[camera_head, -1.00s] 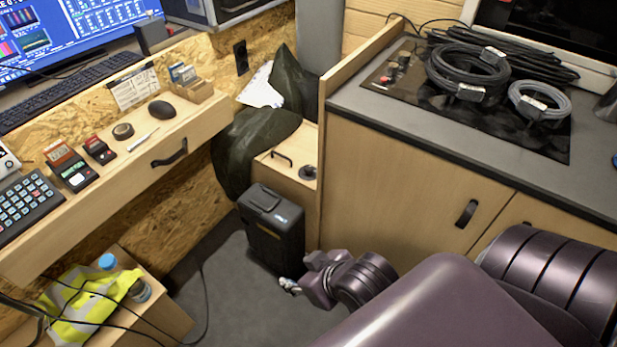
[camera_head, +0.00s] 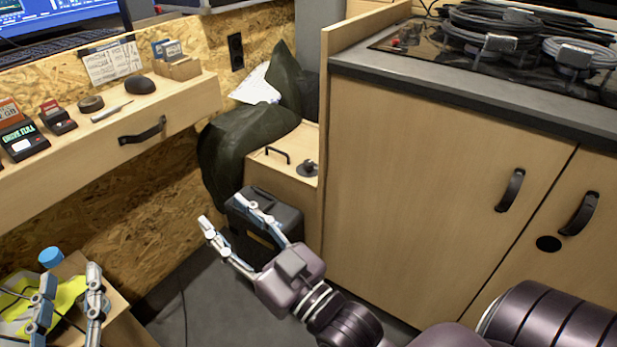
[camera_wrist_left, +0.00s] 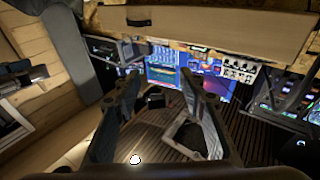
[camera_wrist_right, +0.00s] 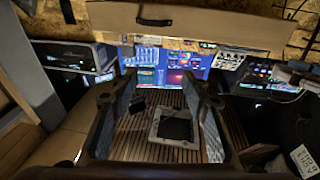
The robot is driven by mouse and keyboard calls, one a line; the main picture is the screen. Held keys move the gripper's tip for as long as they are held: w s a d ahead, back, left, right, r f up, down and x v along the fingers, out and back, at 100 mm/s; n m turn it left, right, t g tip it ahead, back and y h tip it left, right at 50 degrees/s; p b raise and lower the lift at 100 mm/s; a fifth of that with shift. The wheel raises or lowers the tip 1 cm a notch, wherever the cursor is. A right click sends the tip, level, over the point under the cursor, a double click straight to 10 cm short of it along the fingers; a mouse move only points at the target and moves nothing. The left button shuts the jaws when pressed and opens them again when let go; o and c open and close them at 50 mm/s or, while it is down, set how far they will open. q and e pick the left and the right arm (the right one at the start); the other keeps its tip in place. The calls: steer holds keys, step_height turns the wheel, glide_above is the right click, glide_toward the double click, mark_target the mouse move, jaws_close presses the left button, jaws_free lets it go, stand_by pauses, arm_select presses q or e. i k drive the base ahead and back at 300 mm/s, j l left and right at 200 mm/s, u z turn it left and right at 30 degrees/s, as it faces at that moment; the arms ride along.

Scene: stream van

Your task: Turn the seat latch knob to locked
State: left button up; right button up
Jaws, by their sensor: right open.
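The seat latch knob (camera_head: 308,168) is a small dark round knob on top of the light wooden seat box (camera_head: 285,185), beside a black pull handle. Its exact turn angle is too small to read. My right gripper (camera_head: 222,211) is open and empty, in front of and left of the black case, apart from the knob and lower in the picture. My left gripper (camera_head: 70,275) is open at the bottom left, over a yellow vest. Both wrist views show spread, empty fingers; I cannot make out the knob there.
A black case (camera_head: 275,222) stands on the floor against the seat box. A dark green bag (camera_head: 235,150) slumps beside the box on the left. A wooden cabinet (camera_head: 420,180) closes off the right. The desk drawer (camera_head: 110,140) juts out at left, with grey floor between.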

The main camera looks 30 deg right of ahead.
mark_target(307, 164)
steer(key=i+j+z, duration=0.2)
steer(key=j, duration=0.15)
steer(key=i+j+z, duration=0.2)
steer(key=j, duration=0.2)
steer(key=j+z, duration=0.2)
steer(key=j, duration=0.15)
